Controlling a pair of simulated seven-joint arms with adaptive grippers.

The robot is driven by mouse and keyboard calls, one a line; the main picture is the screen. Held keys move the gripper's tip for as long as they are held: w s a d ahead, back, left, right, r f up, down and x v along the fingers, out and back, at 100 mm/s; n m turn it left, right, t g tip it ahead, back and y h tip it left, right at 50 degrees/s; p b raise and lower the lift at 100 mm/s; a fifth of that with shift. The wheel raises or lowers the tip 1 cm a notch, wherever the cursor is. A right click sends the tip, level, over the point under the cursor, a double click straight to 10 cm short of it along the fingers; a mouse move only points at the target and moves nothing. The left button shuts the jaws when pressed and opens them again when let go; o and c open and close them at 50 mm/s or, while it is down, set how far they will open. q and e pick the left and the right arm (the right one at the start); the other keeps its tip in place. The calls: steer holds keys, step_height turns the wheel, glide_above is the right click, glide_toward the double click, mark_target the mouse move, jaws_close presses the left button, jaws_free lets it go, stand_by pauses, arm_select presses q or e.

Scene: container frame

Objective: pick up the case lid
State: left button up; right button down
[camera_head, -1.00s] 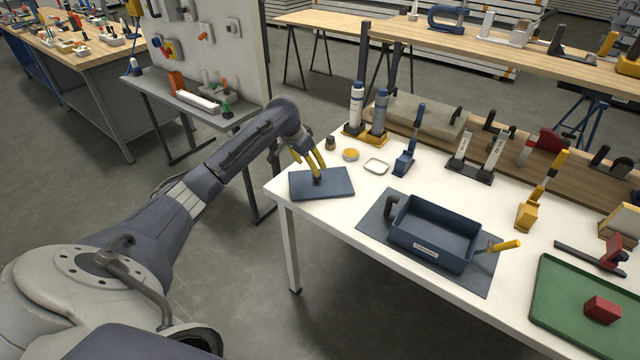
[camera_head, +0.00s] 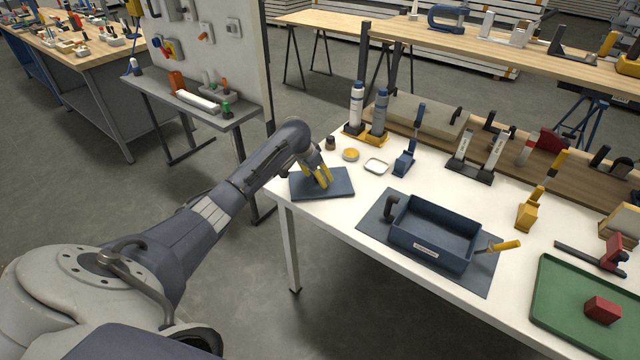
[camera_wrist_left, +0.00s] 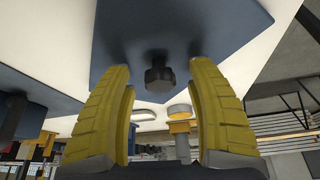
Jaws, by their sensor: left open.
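The case lid (camera_head: 338,186) is a flat dark blue plate lying at the left end of the white table. In the left wrist view the lid (camera_wrist_left: 215,25) has a dark knob (camera_wrist_left: 159,76) standing on it. My left gripper (camera_head: 326,184) is over the lid, its yellow fingers pointing down. In the left wrist view the open fingers of the left gripper (camera_wrist_left: 160,95) stand on either side of the knob, with a gap on both sides. In the head view the fingers hide the knob. My right gripper is not in view.
An open blue case (camera_head: 432,236) sits on a grey mat (camera_head: 374,222) at the table's middle. A small jar, a yellow-topped round tin (camera_head: 350,155) and a white dish (camera_head: 376,166) stand behind the lid. A green tray (camera_head: 560,300) holds a red block (camera_head: 603,310).

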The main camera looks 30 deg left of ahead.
arm_select(q)
steer(key=shift+c, duration=0.4)
jaws_close()
steer(key=shift+r, duration=0.2)
